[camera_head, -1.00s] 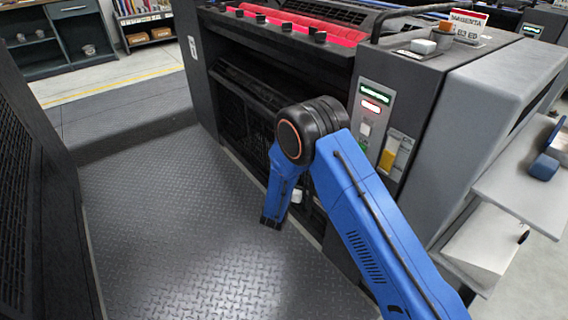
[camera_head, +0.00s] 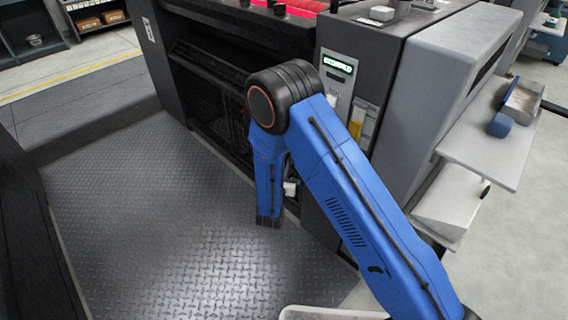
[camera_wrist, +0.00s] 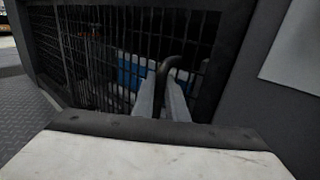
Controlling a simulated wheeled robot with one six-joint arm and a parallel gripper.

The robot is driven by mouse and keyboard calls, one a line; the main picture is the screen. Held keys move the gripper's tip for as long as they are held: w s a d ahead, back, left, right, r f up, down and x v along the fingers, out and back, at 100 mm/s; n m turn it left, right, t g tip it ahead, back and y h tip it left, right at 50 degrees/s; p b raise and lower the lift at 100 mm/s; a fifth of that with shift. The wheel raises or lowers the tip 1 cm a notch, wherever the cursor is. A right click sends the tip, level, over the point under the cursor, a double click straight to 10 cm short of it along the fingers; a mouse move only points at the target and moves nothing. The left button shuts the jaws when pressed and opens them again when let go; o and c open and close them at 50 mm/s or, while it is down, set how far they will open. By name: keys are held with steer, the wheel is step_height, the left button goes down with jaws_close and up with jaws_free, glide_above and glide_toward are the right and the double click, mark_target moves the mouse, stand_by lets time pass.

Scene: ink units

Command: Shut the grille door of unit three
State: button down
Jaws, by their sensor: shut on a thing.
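The black mesh grille door (camera_head: 224,122) is low on the front of the dark unit, partly hidden behind my blue arm. In the wrist view the grille door (camera_wrist: 105,50) fills the upper middle, beside a dark frame. It looks about in line with the unit's face; I cannot tell whether any gap is left. My gripper (camera_wrist: 164,84) is shut on the dark curved handle (camera_wrist: 171,63) in front of the mesh. My arm hides the gripper in the head view.
A control panel (camera_head: 334,82) with a lit green display is right of the door. A grey shelf (camera_head: 490,155) juts out farther right. Tread-plate floor (camera_head: 150,220) lies clear in front of the unit. A dark machine side (camera_head: 30,240) stands at left.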

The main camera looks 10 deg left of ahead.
steer(key=c, duration=2)
jaws_free()
steer(key=shift+s+d, duration=0.1)
steer(key=shift+d, duration=0.15)
steer(key=shift+c, duration=0.2)
steer(key=shift+s+a, duration=0.1)
steer(key=shift+s, duration=0.05)
steer(key=s+a, duration=0.1)
steer(key=s, duration=1.6)
steer(key=shift+a, duration=0.25)
steer(key=shift+s, duration=0.15)
